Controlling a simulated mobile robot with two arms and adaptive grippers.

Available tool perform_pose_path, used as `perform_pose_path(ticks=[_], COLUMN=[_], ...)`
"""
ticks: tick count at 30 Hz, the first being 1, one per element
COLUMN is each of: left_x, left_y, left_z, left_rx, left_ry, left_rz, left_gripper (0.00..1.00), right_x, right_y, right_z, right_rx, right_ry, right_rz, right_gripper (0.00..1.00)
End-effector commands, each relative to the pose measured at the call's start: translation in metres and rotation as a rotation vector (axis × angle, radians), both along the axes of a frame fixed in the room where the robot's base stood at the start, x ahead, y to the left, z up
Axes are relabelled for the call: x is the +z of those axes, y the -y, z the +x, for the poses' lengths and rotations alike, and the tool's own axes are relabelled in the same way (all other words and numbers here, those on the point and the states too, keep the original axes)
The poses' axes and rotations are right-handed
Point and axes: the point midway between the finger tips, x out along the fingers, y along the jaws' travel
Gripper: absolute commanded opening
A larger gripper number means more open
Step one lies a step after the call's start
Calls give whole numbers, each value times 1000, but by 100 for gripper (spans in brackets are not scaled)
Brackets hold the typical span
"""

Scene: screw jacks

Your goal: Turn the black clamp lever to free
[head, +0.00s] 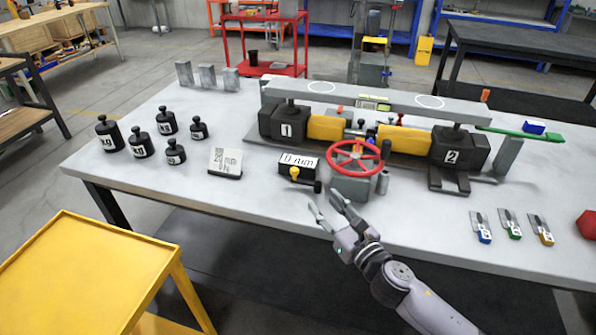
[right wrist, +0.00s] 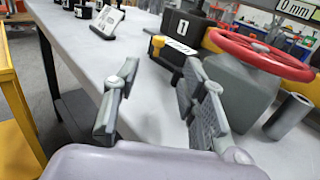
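The black clamp lever (head: 317,187) shows in the head view as a short dark handle with a rounded end, just left of the grey handwheel base. My left gripper is not in view.
The red handwheel (head: 355,156) on its grey base (head: 352,187) is close right of the lever. A white sign (head: 225,162) and several black weights (head: 140,143) are on the left. Blocks "1" (head: 284,123) and "2" (head: 455,150) support a long beam behind. The table's front left is clear.

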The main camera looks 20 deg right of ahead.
Motion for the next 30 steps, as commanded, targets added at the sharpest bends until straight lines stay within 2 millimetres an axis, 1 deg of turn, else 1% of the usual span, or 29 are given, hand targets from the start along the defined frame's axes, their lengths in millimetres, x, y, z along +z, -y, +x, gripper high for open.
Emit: perform_pose_path(ticks=[1, 2, 5, 8, 12, 15, 18, 21, 25, 30], left_x=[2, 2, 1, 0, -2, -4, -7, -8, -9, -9], left_y=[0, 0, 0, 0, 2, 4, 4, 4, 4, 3], left_z=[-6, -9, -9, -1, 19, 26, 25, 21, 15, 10], left_rx=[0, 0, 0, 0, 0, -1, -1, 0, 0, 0], left_ry=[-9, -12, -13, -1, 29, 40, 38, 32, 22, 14], left_rz=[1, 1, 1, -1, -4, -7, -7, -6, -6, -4], left_gripper=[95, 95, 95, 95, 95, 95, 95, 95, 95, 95], right_x=[3, 3, 2, 1, 0, 1, -1, 0, 1, 1], right_y=[-2, -3, -7, -12, -17, -21, -23, -24, -25, -25], right_z=[12, 18, 39, 61, 89, 105, 117, 124, 128, 128], right_rx=[0, 0, -1, -1, -1, 0, 0, 0, 1, 1], right_ry=[3, 4, 4, 4, 3, 3, 1, 0, 0, 0], right_rz=[1, 1, 2, 2, 2, 1, 1, 0, 1, 1], right_gripper=[39, 39, 39, 39, 39, 39, 39, 39, 39, 39])
